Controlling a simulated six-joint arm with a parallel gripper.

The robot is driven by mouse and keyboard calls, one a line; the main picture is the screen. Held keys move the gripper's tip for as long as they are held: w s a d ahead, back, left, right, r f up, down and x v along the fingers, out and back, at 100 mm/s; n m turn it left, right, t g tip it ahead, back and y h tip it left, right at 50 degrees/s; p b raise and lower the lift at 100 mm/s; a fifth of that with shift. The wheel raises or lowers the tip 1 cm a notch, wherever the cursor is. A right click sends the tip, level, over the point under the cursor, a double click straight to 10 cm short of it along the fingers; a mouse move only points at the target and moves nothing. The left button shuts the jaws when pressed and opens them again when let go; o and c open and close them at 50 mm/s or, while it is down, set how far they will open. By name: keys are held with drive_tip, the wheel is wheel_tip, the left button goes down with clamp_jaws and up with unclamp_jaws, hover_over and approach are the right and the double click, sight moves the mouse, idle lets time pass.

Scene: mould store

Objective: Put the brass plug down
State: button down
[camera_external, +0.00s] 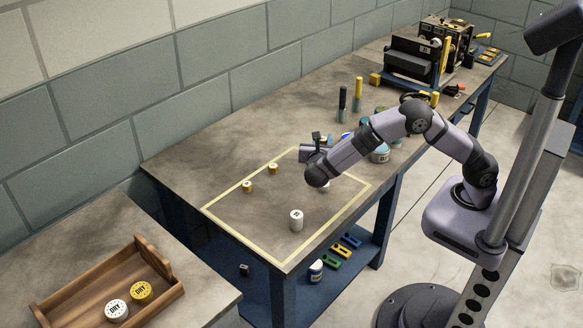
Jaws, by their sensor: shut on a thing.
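My gripper (308,151) is above the far right part of the taped square (233,231) on the workbench. It is shut, but the wrist and the viewing angle hide what is between its jaws. Two small brass-coloured plugs (247,186) with pale bands stand apart inside the square, to the left of my gripper; the other plug (272,168) is nearer the far tape line. A white cylinder (296,219) with a dark mark on top stands upright in the near part of the square. Another pale piece (325,187) is partly hidden behind my wrist.
Cans (380,154) stand right of the square, partly behind my arm. A wooden tray (58,301) with two round tins is on the lower-left table. The middle of the square is clear.

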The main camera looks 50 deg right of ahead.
drive_tip(key=w+d, duration=0.1)
drive_tip(key=w, duration=0.1)
wheel_tip(320, 180, up, 3)
drive_tip(key=n+t+y, duration=0.5)
hover_over(289, 161)
drive_tip(key=shift+f+b, duration=0.55)
drive_tip(key=shift+f, duration=4.7)
drive_tip(key=shift+f, duration=0.1)
drive_tip(key=shift+f, duration=0.15)
drive_tip(key=c, duration=1.5)
unclamp_jaws()
drive_tip(key=shift+o, duration=0.2)
